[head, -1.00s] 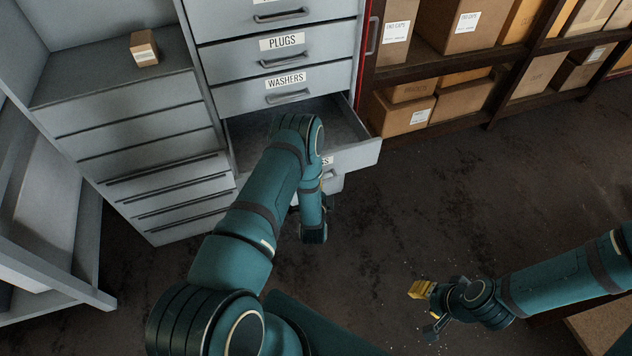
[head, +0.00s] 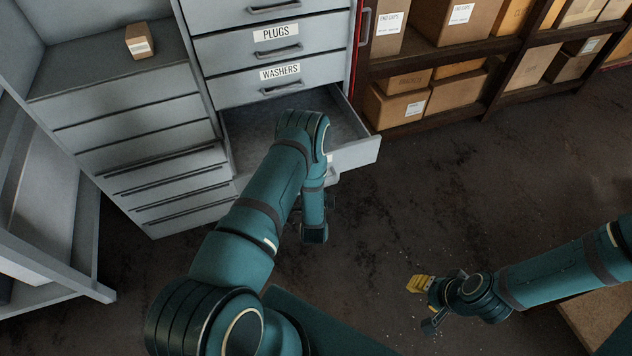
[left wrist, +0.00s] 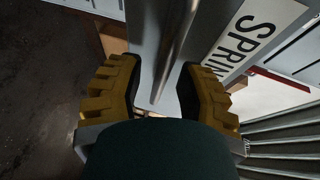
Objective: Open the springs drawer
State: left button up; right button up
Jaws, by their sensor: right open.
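The springs drawer (head: 356,152) is the grey drawer below the washers drawer in the head view, and it is pulled out. Its interior shows partly, and my left arm covers much of its front. In the left wrist view its label (left wrist: 243,42), partly cut off, reads "SPRIN". Its metal handle (left wrist: 176,42) runs between the yellow fingers of my left gripper (left wrist: 160,85). Gaps show between the fingers and the bar. The left gripper is hidden behind the arm in the head view. My right gripper (head: 428,304) is open and empty above the floor.
The plugs drawer (head: 243,48) and washers drawer (head: 240,83) above are shut. A small carton (head: 139,41) sits on the grey unit at left. Shelves with cartons (head: 401,103) stand at right. The floor (head: 480,190) in the middle is clear.

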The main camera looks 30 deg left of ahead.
pick_arm(q)
jog(key=shift+s+a, duration=0.1)
jog(key=v, duration=1.2)
dwell(0.4)
jog(key=s+d+r+n+g+h, duration=0.4)
jog(key=s+d+n+g+h, duration=0.1)
jog(key=d+n+g, duration=0.1)
jog(key=s+d+r+n+g+h, duration=0.3)
jog(key=s+d+n+g+h, duration=0.2)
jog(key=d, duration=0.4)
jog(key=shift+s+r+n+g+h, duration=0.25)
jog(key=shift+r+n+g+h, duration=0.15)
jog(key=shift+n+g, duration=0.65)
